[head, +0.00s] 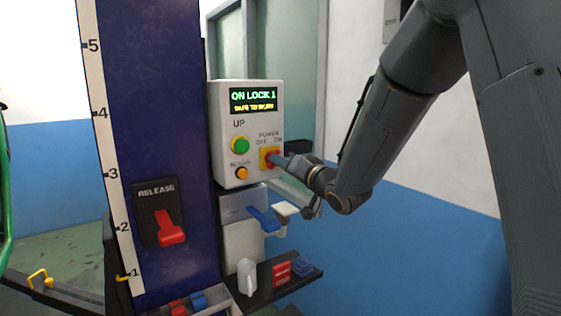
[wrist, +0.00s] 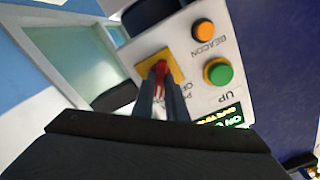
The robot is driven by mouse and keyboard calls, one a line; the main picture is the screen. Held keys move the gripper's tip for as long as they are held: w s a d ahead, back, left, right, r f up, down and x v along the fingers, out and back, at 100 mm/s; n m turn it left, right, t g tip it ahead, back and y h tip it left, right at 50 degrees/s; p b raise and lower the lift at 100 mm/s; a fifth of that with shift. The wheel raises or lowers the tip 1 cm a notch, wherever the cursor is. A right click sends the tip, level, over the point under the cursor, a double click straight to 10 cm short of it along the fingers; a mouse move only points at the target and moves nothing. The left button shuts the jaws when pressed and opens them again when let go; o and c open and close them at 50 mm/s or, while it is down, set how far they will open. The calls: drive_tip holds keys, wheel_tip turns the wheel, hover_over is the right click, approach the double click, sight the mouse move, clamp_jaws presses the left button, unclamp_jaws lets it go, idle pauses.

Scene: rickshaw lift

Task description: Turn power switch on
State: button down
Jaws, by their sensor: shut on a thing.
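The power switch (head: 269,159) is a red rotary knob on a yellow square plate, low on the right of the white control box (head: 228,166). OFF and ON labels stand above it. The knob also shows in the wrist view (wrist: 161,70), between my fingers. My gripper (head: 279,160) reaches in from the right and is shut on the red knob. The wrist view shows its two fingers (wrist: 162,92) on either side of the knob, which partly hide it. The knob's exact turn is hard to tell. The box display (head: 253,99) is lit green and reads "ON LOCK 1", with a yellow line below.
A green UP button (head: 240,145) and an orange BEACON button (head: 241,173) sit left of the switch. A red RELEASE lever (head: 171,232) is on the blue column (head: 157,110). A blue lever (head: 262,218) and a dark shelf (head: 270,279) lie below the box.

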drive_tip(key=shift+r+m, duration=0.1)
drive_tip(key=shift+m, duration=0.3)
drive_tip(key=c, duration=1.8)
unclamp_jaws()
drive_tip(key=shift+o, duration=0.2)
drive_tip(key=b+v, duration=0.2)
drive_tip(key=v, duration=0.5)
drive_tip(key=shift+s+d, duration=0.3)
